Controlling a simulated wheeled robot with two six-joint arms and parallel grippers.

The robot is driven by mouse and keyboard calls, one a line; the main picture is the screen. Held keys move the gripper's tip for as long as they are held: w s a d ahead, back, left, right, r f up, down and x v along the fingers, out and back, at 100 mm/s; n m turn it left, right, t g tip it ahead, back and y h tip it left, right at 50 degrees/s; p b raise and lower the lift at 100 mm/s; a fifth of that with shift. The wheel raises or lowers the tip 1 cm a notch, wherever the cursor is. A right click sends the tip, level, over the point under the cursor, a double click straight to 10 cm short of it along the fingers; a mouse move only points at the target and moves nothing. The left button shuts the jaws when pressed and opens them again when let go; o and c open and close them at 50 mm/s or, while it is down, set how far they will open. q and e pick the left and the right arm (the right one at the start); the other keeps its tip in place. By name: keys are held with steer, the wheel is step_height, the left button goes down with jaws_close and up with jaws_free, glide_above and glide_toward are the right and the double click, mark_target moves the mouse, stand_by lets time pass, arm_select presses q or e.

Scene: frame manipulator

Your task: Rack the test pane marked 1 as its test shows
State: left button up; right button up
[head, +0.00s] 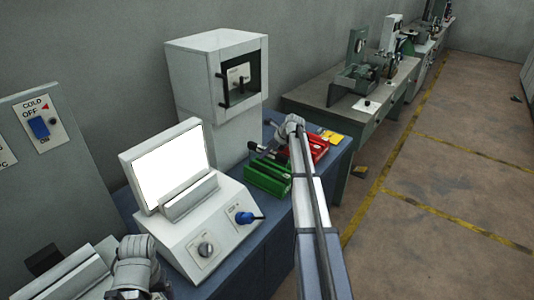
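I cannot make out a pane marked 1. A green rack (268,180) and a red rack (318,150) stand on the blue bench. My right arm reaches over them, and my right gripper (262,150) is small and dark above the green rack's back edge. Whether it is open, shut or holding something is not clear. A tester (190,238) with a bright white screen (172,166), a slotted holder (190,197) and two knobs stands left of the green rack. My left arm's wrist shows at the bottom left; its fingers are not clear.
A white chamber (195,75) with a dark-framed window stands behind the tester. A grey panel (85,150) with a blue COLD/OFF switch is at left. A yellow item (331,136) lies beyond the red rack. Another bench (375,120) stands farther back; the floor at right is open.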

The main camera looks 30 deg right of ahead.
steer(key=shift+o, duration=1.1)
steer(key=p+v, duration=0.6)
steer(key=v, duration=0.2)
steer(key=shift+w+f, duration=0.1)
